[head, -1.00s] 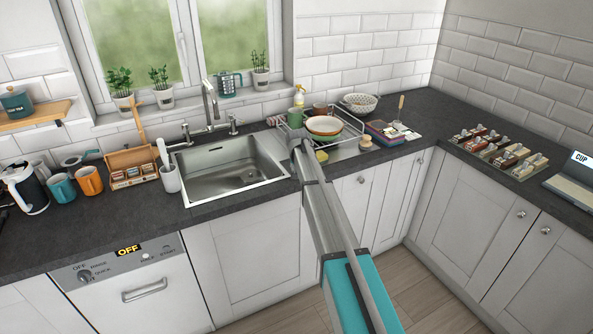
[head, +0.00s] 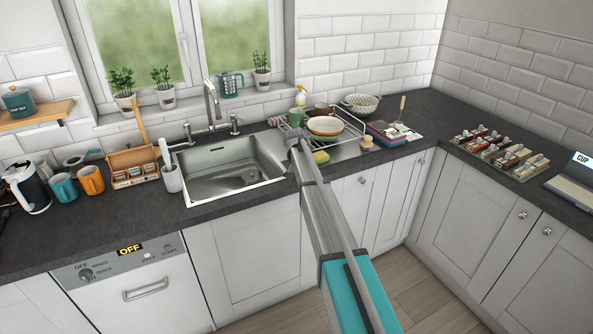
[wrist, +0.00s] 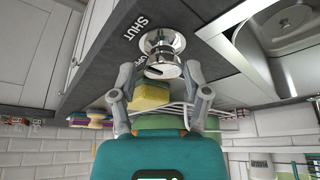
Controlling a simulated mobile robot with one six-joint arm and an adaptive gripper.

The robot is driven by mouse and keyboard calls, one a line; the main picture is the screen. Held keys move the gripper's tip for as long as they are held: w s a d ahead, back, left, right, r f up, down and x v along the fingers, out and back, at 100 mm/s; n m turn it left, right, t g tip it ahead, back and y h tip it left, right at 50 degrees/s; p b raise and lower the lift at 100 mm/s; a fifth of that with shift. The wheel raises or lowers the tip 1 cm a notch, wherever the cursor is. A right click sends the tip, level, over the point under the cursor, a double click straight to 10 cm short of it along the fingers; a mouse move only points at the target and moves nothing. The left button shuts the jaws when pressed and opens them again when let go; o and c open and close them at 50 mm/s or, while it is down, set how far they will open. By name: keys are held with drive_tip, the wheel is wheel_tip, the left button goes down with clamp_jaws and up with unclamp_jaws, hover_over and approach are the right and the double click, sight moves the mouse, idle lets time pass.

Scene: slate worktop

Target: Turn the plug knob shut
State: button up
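The plug knob (wrist: 162,46) is a round chrome knob on a flared base, set in the dark worktop beside the sink, in the wrist view. The word SHUT is printed left of its base. A second label just below that is partly hidden by the knob and looks like OPEN. A dark mark shows on the knob's near end; I cannot tell exactly which label it faces. My gripper (wrist: 162,76) is open, with one finger on each side of the knob's near end, apparently not closed on it. In the head view my gripper (head: 297,143) hides the knob.
The steel sink (head: 230,166) lies left of my gripper. A dish rack (head: 350,128) with bowls and cups stands close behind and to the right.

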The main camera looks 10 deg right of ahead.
drive_tip(key=shift+o, duration=1)
drive_tip(key=shift+r, duration=0.1)
drive_tip(key=s+a+f+n+g+y, duration=0.1)
drive_tip(key=s+n, duration=0.4)
drive_tip(key=s, duration=3.9)
drive_tip(key=g+y, duration=0.1)
drive_tip(key=g, duration=0.1)
drive_tip(key=shift+s+f+n+g, duration=0.3)
drive_tip(key=shift+g, duration=0.1)
